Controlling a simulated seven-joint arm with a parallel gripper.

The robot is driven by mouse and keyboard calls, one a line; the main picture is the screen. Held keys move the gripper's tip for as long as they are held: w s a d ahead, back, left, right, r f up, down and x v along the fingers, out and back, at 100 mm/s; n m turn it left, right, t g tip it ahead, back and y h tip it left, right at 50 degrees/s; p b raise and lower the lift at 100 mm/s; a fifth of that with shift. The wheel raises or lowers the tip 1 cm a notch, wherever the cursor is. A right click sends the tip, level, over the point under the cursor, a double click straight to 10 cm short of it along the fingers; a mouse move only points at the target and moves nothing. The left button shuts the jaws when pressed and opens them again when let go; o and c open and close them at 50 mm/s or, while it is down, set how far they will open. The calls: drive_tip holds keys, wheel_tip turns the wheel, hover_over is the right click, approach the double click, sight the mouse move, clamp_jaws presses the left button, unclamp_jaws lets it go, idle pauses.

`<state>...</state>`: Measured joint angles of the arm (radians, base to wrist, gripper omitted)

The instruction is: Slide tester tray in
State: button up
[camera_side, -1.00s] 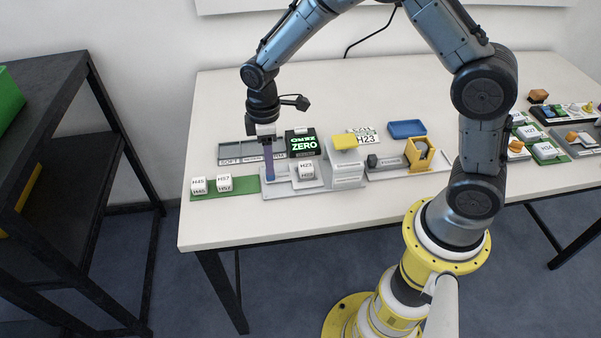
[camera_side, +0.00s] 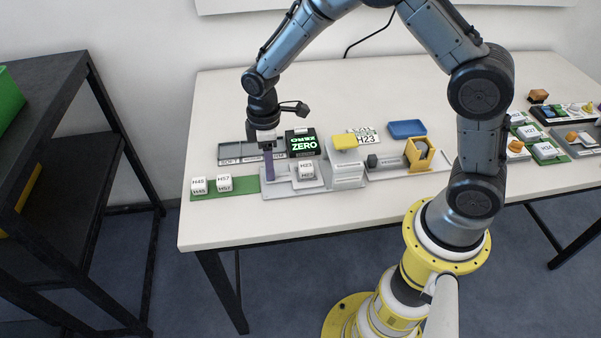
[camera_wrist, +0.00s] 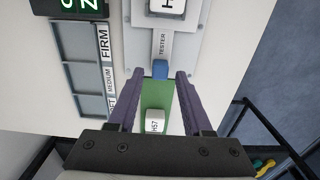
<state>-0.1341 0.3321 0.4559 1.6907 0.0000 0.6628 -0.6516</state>
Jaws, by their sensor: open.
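The tester tray is a grey strip marked TESTER (camera_wrist: 162,46) with a blue end grip (camera_wrist: 160,69) in the wrist view. A white labelled block (camera_wrist: 166,5) sits at its far end, cut off by the frame; the side view shows this block (camera_side: 306,170) left of the grey tester with a yellow top (camera_side: 345,143). My gripper (camera_wrist: 159,75) is open, its two purple fingers on either side of the blue grip with gaps visible. In the side view my gripper (camera_side: 269,177) is low over the left end of the pale base plate, and the blue grip is hidden.
A green mat (camera_side: 208,194) with two white blocks lies to the left. Behind my gripper are a grey sorting tray (camera_side: 232,152) and a black display reading ZERO (camera_side: 303,144). A yellow holder (camera_side: 419,153) and blue tray (camera_side: 407,128) stand further right.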

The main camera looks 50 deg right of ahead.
sight(306, 165)
drive_tip(key=shift+f, duration=1.7)
drive_tip(key=shift+r, duration=0.1)
drive_tip(key=shift+c, duration=0.2)
clamp_jaws()
drive_tip(key=shift+s+d, duration=3.05)
drive_tip(key=shift+d, duration=0.05)
drive_tip(key=shift+o, duration=0.2)
unclamp_jaws()
drive_tip(key=shift+r, duration=3.55)
